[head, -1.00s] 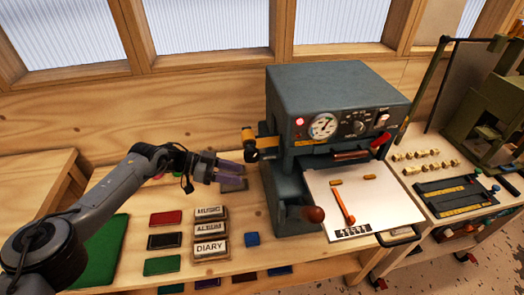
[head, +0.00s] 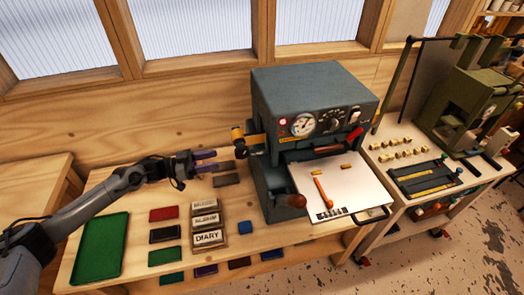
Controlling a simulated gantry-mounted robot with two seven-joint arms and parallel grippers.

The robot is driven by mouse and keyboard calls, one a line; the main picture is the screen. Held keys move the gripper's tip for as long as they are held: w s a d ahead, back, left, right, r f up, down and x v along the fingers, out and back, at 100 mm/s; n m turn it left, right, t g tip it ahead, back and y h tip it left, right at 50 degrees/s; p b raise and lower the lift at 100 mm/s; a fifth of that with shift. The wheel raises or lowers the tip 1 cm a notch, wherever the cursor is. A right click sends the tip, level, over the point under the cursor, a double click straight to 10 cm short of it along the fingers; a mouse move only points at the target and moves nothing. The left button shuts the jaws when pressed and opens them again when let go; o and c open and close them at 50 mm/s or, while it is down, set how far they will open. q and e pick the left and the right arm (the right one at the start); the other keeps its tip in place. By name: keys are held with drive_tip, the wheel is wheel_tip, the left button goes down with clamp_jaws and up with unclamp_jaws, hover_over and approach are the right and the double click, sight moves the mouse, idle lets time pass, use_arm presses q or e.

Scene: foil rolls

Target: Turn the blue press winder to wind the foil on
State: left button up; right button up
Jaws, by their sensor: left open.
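The blue-grey press (head: 312,92) stands on the wooden bench, with a dial gauge, a black knob and a red-tipped handle on its front. A gold foil roll with a dark end (head: 238,134) sticks out from its left side; I cannot clearly tell the winder apart from it. My left gripper (head: 221,160) has purple fingers, is open and appears empty. It is just left of the press, a little below and left of the foil roll, apart from it in the picture. My right gripper is out of view.
The press's white bed (head: 300,180) holds an orange-handled tool (head: 321,190). A brown ball-ended lever (head: 291,201) is at its front left. Labelled blocks (head: 208,238), coloured pads and a green tray (head: 100,248) lie to the left. A cart (head: 395,188) stands at right.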

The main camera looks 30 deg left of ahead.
sight(241, 152)
use_arm(q)
drive_tip(key=x, duration=0.7)
drive_tip(key=r+x, duration=0.1)
drive_tip(key=x, duration=0.3)
drive_tip(key=shift+a, duration=0.1)
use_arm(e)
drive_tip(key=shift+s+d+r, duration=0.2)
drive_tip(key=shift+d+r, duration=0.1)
use_arm(q)
drive_tip(key=shift+c, duration=0.3)
